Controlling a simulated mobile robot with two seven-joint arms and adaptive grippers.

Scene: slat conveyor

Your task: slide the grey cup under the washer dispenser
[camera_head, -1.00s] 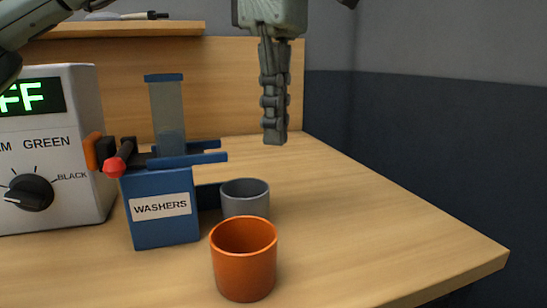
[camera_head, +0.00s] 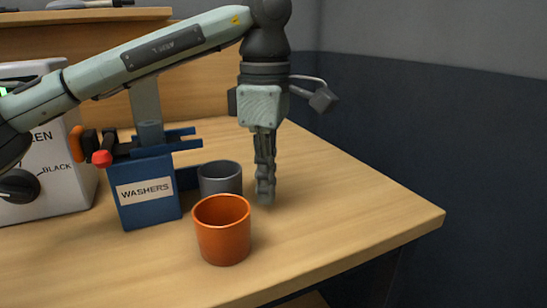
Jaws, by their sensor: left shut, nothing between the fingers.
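The grey cup (camera_head: 221,179) stands upright on the table, behind the orange cup and just right of the dispenser. The washer dispenser (camera_head: 150,205) is a blue box labelled WASHERS, with a clear upright tube, blue rails and a red-knobbed lever. My left gripper (camera_head: 265,196) points down with its fingers shut and empty. Its fingertips are low, close to the table, to the right of the grey cup, with a small gap seen between them. The orange cup hides part of the grey cup's lower front. My right gripper is not in view.
An orange cup (camera_head: 222,232) stands in front of the grey cup. A white machine (camera_head: 55,168) with a black dial stands at the left, partly behind my left arm. A wooden shelf (camera_head: 85,15) is at the back. The table (camera_head: 335,210) is clear at the right, up to its edge.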

